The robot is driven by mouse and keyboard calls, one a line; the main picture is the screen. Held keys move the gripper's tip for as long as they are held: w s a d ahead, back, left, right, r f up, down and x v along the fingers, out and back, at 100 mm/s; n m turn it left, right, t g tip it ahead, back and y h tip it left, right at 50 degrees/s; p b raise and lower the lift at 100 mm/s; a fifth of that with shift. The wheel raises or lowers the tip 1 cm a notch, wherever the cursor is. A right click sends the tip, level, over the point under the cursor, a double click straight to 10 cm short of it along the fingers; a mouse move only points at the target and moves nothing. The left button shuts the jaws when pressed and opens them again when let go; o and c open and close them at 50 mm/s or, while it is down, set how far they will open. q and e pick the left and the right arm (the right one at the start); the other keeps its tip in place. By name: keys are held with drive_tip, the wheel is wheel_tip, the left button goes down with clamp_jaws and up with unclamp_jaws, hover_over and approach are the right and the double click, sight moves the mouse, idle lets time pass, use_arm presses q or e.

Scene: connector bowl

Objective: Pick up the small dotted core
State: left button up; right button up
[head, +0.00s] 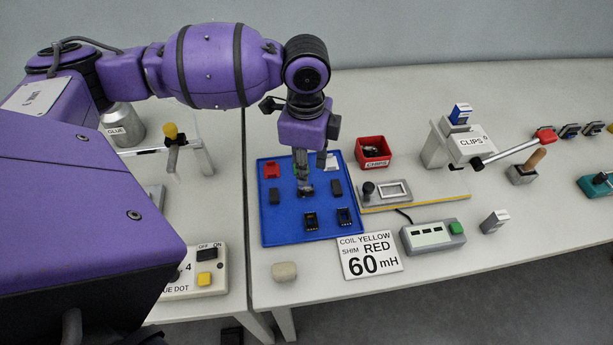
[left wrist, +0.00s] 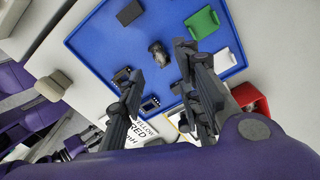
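My left gripper (head: 307,181) points down over the middle of the blue tray (head: 265,232). In the left wrist view its fingers (left wrist: 158,62) are apart, with nothing held between them. A small grey-and-dark piece (left wrist: 158,53) lies on the tray just beyond the fingertips, between them in the picture; in the head view it is partly hidden under the gripper. Other dark pieces lie around it: one at the left (head: 275,196), one at the right (head: 336,187), and two with light markings at the front (head: 311,221) (head: 344,218). I cannot make out which piece is the small dotted core.
A red piece (head: 271,170), a white piece (head: 332,162) and a green piece (left wrist: 202,22) also lie on the tray. A red bin (head: 373,153) and a fixture board (head: 420,196) stand right of it. A sign (head: 370,257) and a pale block (head: 285,271) lie in front.

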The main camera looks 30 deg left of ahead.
sight(305, 190)
use_arm(q)
drive_tip(key=f, duration=0.2)
drive_tip(key=shift+s+d+f, duration=0.1)
drive_tip(key=shift+s+f, duration=0.2)
wheel_tip(305, 190, down, 5)
drive_tip(key=shift+r, duration=0.1)
clamp_jaws()
